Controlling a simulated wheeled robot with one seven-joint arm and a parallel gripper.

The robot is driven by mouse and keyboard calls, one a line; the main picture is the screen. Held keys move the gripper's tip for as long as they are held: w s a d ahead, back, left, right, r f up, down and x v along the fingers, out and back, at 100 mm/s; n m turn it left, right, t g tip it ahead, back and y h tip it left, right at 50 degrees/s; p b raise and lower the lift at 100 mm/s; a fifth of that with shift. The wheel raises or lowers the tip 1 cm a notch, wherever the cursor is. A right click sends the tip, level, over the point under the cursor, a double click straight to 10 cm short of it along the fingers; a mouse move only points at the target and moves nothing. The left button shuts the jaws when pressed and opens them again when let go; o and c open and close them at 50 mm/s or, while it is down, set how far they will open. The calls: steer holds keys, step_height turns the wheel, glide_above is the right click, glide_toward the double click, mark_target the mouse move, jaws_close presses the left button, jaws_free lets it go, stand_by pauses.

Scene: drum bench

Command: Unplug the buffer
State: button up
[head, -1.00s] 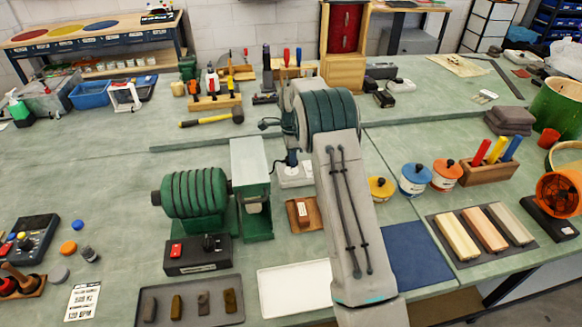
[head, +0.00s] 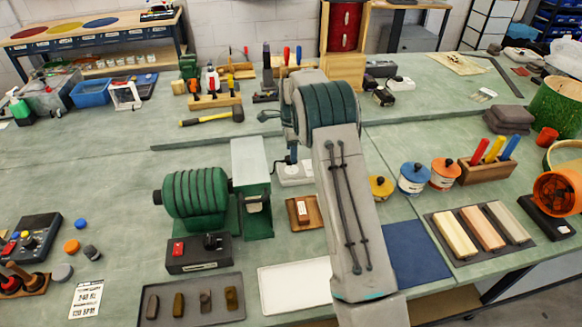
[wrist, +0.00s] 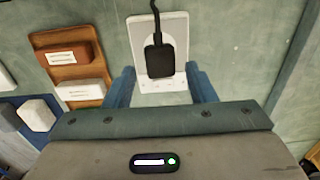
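The buffer (head: 196,193) is a green ribbed machine on the bench, with a black switch box (head: 198,253) in front. In the wrist view, a black plug (wrist: 159,61) with a black cord sits in a white socket block (wrist: 176,26). The socket block also shows beside my arm in the head view (head: 295,180). My gripper (wrist: 161,82) is open, its two blue fingers on either side of the plug with gaps between.
A wooden block with a white-labelled piece (head: 303,213) lies near the socket. A white tray (head: 296,288) and a blue mat (head: 415,252) are at the front edge. Small lidded pots (head: 413,178) stand to the right. A yellow-handled hammer (head: 215,119) lies behind the buffer.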

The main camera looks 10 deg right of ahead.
stand_by(0.3)
step_height(320, 180, up, 14)
steer(key=b, duration=0.1)
steer(key=shift+b, duration=0.4)
steer(key=s+r+n+t, duration=0.1)
steer(key=s+r+n, duration=0.3)
steer(key=s, duration=0.6)
steer(key=s+r+n+t, duration=0.1)
steer(key=s+r+n, duration=0.4)
steer(key=s, duration=0.5)
steer(key=s+f+n, duration=0.3)
steer(key=s+n, duration=0.1)
steer(key=s, duration=0.6)
steer(key=s+f+n+t, duration=0.1)
steer(key=s+f+n, duration=0.3)
steer(key=s, duration=0.7)
steer(key=shift+n+t, duration=0.3)
steer(key=shift+n, duration=0.2)
